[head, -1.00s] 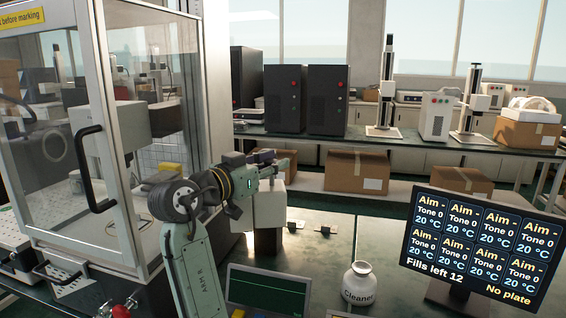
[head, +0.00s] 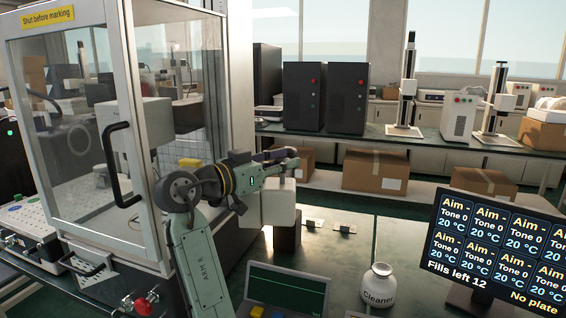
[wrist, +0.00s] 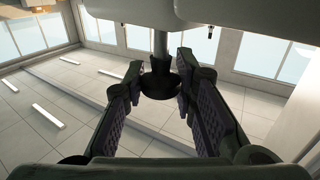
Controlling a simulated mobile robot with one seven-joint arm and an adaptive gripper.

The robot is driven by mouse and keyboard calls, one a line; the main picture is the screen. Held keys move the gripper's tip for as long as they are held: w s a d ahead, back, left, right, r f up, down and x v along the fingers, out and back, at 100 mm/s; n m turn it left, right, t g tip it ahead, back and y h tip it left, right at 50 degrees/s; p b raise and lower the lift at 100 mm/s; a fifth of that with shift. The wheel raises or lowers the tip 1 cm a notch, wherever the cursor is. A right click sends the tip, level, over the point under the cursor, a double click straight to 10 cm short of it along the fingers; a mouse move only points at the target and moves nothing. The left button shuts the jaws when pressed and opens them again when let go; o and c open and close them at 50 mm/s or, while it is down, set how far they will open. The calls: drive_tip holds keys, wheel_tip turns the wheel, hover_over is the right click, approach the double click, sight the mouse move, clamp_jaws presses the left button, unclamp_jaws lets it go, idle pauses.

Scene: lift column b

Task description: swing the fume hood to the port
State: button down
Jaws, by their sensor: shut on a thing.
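No port can be made out.
The cabinet (head: 176,235), with a black door handle (head: 118,165), stands close on the left. A cleaner bottle (head: 378,286), a small dark screen (head: 287,290) and a large display (head: 500,245) are at the front. The bench between has clear patches.

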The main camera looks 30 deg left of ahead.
drive_tip(key=c, duration=1.3)
unclamp_jaws()
wheel_tip(320, 180, up, 10)
drive_tip(key=shift+c, duration=0.2)
